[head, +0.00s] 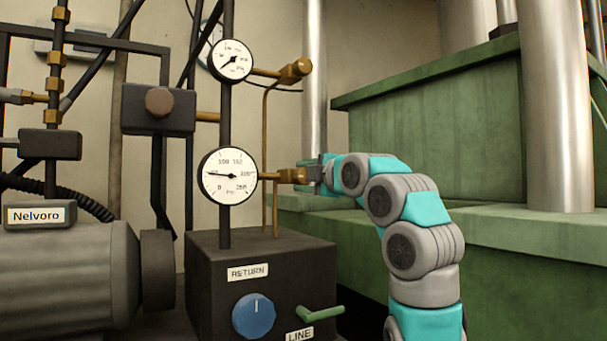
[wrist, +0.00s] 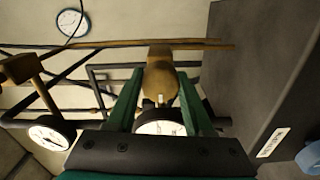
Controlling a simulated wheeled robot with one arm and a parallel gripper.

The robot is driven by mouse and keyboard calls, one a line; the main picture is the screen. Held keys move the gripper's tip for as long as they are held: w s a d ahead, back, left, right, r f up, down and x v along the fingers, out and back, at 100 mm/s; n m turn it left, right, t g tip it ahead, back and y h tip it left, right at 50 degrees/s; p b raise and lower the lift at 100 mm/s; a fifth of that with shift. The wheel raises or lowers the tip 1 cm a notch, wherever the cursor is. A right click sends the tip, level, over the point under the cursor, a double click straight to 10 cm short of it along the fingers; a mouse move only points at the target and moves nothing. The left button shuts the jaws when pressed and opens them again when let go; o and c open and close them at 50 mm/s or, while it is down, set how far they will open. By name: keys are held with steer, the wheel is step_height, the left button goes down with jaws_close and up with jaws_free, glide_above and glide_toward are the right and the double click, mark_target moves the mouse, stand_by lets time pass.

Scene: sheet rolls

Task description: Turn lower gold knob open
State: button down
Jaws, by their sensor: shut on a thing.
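The lower gold knob (head: 292,175) sits at the end of a short brass stem to the right of the lower pressure gauge (head: 228,175), whose needle points left. My gripper (head: 312,175) reaches it from the right. In the wrist view the knob (wrist: 160,82) lies between the two green fingers of my gripper (wrist: 160,75), which are shut on it. The lower gauge (wrist: 160,128) is partly hidden behind the gripper there. How far the knob is turned cannot be told.
The upper gold knob (head: 296,70) and upper gauge (head: 230,60) are above. A thin brass pipe (head: 265,150) runs down to the dark box (head: 310,255), which has a blue dial (head: 254,315) and green lever (head: 320,312). Green machine steps (head: 440,140) stand right.

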stand_by(0.3)
steer(key=shift+c, duration=1.4)
jaws_free()
steer(key=b+v, duration=0.4)
steer(key=v, duration=0.3)
steer(key=shift+s+d, duration=0.2)
steer(key=shift+s, duration=0.15)
